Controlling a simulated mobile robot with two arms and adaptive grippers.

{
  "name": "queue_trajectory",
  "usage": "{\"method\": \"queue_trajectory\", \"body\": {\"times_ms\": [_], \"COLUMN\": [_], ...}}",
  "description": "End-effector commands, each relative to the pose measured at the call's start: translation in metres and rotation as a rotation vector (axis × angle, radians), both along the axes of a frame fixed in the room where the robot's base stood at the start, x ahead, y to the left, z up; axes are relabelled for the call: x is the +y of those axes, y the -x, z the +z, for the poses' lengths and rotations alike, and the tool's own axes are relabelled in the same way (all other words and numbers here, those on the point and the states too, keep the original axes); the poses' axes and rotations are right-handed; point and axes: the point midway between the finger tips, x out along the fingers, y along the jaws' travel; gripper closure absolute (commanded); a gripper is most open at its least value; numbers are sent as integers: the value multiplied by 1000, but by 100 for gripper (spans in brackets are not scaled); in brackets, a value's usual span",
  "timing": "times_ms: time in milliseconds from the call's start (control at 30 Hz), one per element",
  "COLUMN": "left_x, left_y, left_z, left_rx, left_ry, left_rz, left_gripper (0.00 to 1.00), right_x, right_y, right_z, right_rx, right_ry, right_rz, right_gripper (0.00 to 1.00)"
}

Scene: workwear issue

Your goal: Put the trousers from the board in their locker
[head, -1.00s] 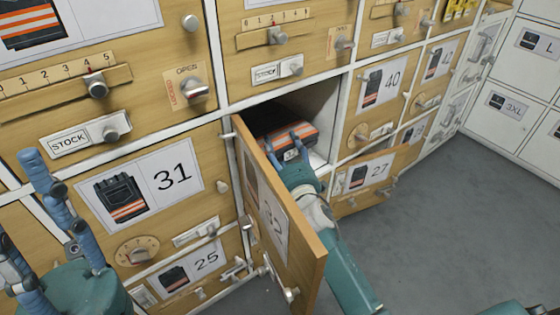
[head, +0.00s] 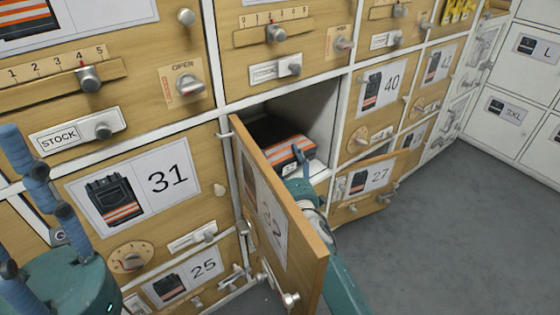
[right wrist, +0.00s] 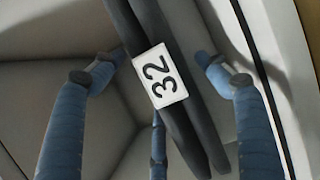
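The folded dark trousers (head: 285,149), with orange and silver stripes, lie inside the open locker 32 (head: 320,110). In the right wrist view they (right wrist: 183,118) show as dark folds with a white "32" tag (right wrist: 160,76). My right gripper (head: 299,162) reaches into this locker at the near side of the trousers, partly hidden by the door. Its blue fingers (right wrist: 155,66) are spread, with gaps between them and the trousers. My left gripper (head: 38,190) is at the left edge, fingers apart and empty.
The wooden door of locker 32 (head: 290,205) stands swung out just left of my right arm. Locker 31 (head: 150,190) is shut at left. The door of locker 27 (head: 365,187) stands ajar at right. Grey floor (head: 460,220) is free.

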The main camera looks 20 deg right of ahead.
Motion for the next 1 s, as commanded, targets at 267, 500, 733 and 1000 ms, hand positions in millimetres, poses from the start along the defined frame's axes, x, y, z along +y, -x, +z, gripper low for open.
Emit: {"method": "queue_trajectory", "body": {"times_ms": [267,500,733,1000], "left_x": [0,2,3,3], "left_y": [1,0,3,3], "left_z": [4,-6,-8,-4], "left_rx": [-4,51,79,79], "left_ry": [1,2,7,7], "left_rz": [0,-2,-3,-4], "left_gripper": [64,64,64,64], "right_x": [0,1,1,2], "right_y": [0,40,89,118], "right_z": [4,3,4,3], "right_rx": [0,5,3,1], "right_ry": [0,-3,-2,-1], "right_rz": [0,0,-1,0], "right_gripper": [26,26,26,26]}}
